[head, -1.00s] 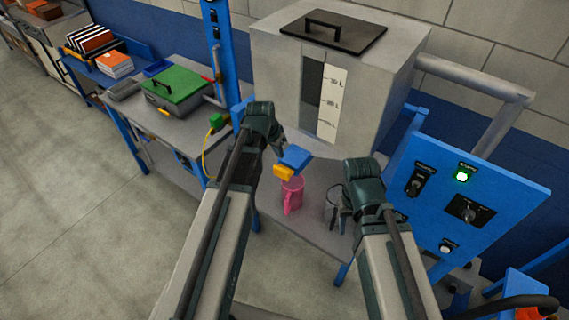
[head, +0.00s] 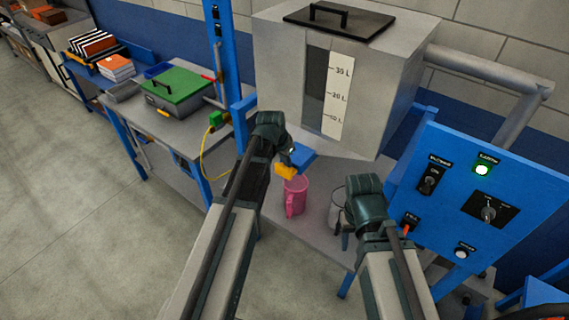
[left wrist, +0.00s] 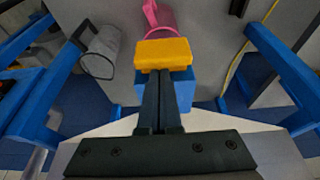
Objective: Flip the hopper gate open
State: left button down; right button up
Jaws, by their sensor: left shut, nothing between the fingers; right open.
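The grey hopper (head: 392,90) has a level window in its front. Below it is a gate, a blue block (head: 301,158) with a yellow tab (head: 284,172). In the left wrist view the yellow tab (left wrist: 163,54) lies across the tips of my left gripper (left wrist: 161,75), with the blue block (left wrist: 187,90) behind the fingers. My left gripper (head: 285,160) is shut and empty, close against the gate; I cannot tell whether it touches. My right gripper (head: 345,235) is lower right, apart from the gate; its fingers are mostly hidden by its wrist.
A pink jug (head: 296,195) stands on the grey table (head: 318,215) below the gate. A grey metal jug (head: 337,208) stands beside my right gripper. A blue control panel (head: 455,225) with a lit green lamp is at the right. A side table with a green-lidded box (head: 174,88) is at the left.

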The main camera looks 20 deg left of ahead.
aim_at(278, 172)
pick_arm(q)
jog(key=shift+w+f, duration=0.1)
jog(key=shift+f, duration=0.25)
jog(key=shift+r, duration=0.1)
pick_arm(e)
jog(key=shift+f, duration=0.25)
pick_arm(q)
jog(key=s, duration=0.1)
jog(key=s+a, duration=0.1)
jog(key=s, duration=0.3)
jog(key=shift+a, duration=0.3)
